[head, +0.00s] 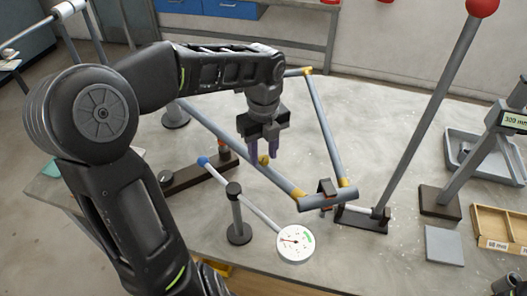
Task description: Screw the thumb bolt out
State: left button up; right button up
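My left gripper (263,152) points straight down over the tube frame, its two purple fingers a little apart. A small brass-yellow piece (264,160), possibly the thumb bolt, shows at and just below the fingertips, by the long grey tube (220,133). I cannot tell whether the fingers touch it. The tube frame has yellow corner joints (299,194) and a short front tube (328,200) in a dark clamp. My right gripper is not in view.
A round dial gauge (295,243) and a blue-tipped rod (203,161) are near the post (236,215). A tall red-knobbed lever (430,113) stands at right. A grey plate (444,245), wooden box (497,226) and grey tray (468,150) lie farther right.

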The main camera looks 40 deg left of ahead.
pick_arm(q)
grip_shut()
jog(key=shift+n, duration=0.5)
